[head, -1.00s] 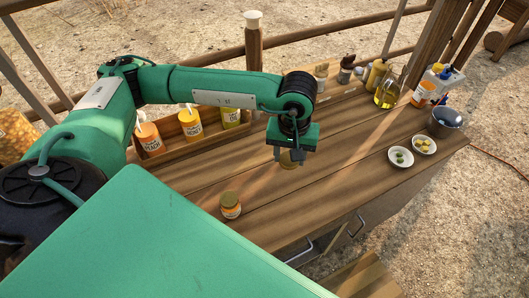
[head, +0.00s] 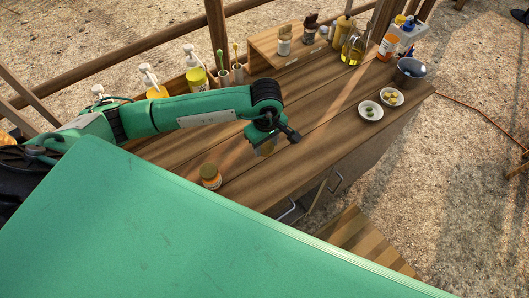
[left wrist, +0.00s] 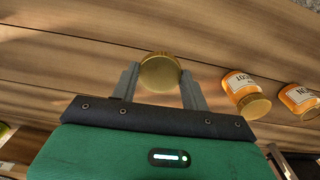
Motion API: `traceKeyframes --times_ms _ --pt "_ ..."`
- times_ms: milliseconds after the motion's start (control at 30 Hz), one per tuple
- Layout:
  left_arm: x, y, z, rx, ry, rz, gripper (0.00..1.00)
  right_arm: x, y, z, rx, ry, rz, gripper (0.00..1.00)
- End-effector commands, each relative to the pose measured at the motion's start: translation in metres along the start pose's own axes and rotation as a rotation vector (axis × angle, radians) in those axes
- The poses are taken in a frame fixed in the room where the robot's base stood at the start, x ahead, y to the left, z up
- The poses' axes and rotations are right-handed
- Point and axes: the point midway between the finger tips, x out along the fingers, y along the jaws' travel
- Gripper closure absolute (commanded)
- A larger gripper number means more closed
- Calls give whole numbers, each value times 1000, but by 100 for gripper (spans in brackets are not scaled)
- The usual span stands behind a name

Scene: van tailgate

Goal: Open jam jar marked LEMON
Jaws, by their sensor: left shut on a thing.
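My left gripper (head: 268,144) is shut on a round gold lid (left wrist: 160,72), its fingers on opposite sides. Under the gripper in the head view a small gold and amber part of this jar (head: 266,149) shows; its label is hidden, and I cannot tell whether the lid is still on it. In the left wrist view two jars are at the right: one nearer (left wrist: 242,88) and one at the edge (left wrist: 300,97), whose partly cut label shows letters like "ON" upside down. My right gripper is out of view.
At the back stand pump bottles (head: 197,78), brush holders and an oil bottle (head: 354,48). Two small white bowls (head: 370,111) and a metal pot (head: 410,73) are at the right. Drawer handles (head: 336,182) are on the front.

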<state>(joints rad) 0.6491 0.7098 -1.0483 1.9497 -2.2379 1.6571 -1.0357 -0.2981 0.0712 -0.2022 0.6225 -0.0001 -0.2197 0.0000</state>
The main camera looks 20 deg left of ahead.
Motion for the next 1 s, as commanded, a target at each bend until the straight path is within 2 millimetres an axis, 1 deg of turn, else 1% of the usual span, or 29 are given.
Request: traceKeyframes --times_ms 33,100,200,367,600,700,900,1000 --pt "10 -1 1 0 -2 -6 82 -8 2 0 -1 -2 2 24" --pt "25 -1 1 -1 -2 -5 82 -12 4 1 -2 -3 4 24" --pt "41 0 1 0 -2 -2 82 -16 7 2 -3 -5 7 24" --pt "54 0 0 1 -2 -2 82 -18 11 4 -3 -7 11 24" --pt "85 0 0 1 -1 -1 82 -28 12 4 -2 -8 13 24" --pt "89 0 0 2 0 0 82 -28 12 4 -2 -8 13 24" --pt "89 0 0 2 0 0 82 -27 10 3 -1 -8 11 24" --pt "92 0 0 3 0 0 82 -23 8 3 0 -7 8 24"
